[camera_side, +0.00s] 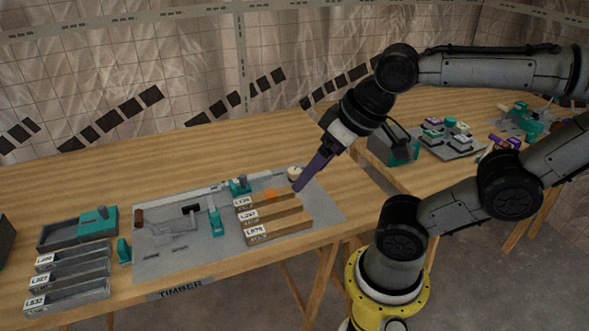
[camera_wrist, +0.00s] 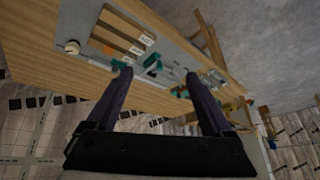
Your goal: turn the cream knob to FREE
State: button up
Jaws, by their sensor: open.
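The cream knob (camera_side: 294,172) is at the back right of the grey panel (camera_side: 165,262), partly behind my gripper's fingers in the side view. In the wrist view the cream knob (camera_wrist: 72,47) sits near the panel's corner, at the upper left, outside the space between the fingers. My gripper (camera_side: 298,188) has purple fingers angled down to the left, their tips close to the knob in the side view. In the wrist view my gripper (camera_wrist: 158,76) is open, its fingers wide apart with nothing held. The knob's marking and the word FREE cannot be read.
Several labelled wooden slots (camera_side: 278,222) lie on the panel in front of the knob, with an orange patch on the rear one. A teal clamp (camera_side: 240,186) stands just left of the knob. Grey trays (camera_side: 68,282) sit at left. Bare table lies behind the panel.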

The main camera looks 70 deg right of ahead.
jog(key=w+d+r+m, duration=0.3)
jog(key=w+r+m, duration=0.2)
jog(key=w+m, duration=0.15)
jog(key=m+g, duration=0.6)
jog(key=m, duration=0.6)
send_over(294, 170)
notch_tip(294, 170, down, 17)
notch_tip(294, 170, down, 14)
jog(key=shift+s+r, duration=0.1)
jog(key=shift+r, duration=0.05)
grip_shut()
